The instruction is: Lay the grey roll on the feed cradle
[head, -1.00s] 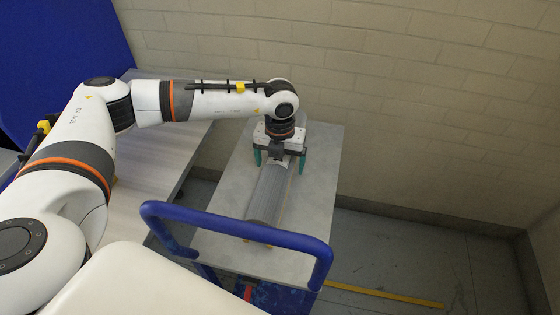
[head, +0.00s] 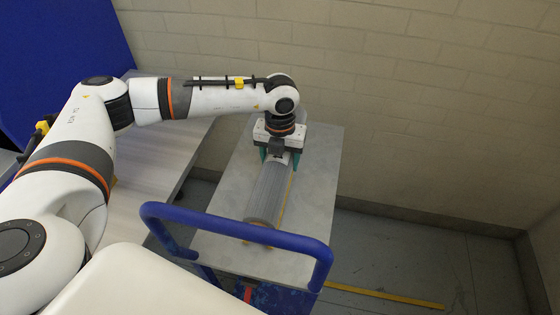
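The grey roll (head: 267,194) is a long ribbed cylinder above the grey top of a trolley, its near end close to the blue handle. My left gripper (head: 280,159) is over the roll's far end, pointing down, with its green fingers closed in on either side of it. The roll seems slightly raised off the top, but the gap beneath it is hard to see. My gripper and wrist hide the roll's far end. I cannot make out the feed cradle in this view. My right gripper is not in view.
The trolley top (head: 316,187) has bare room right of the roll. Its blue handle (head: 238,226) rises in front. A pale table (head: 160,158) stands left, with a blue panel (head: 65,50) behind. A brick wall (head: 420,110) closes off the back. Floor at right is open.

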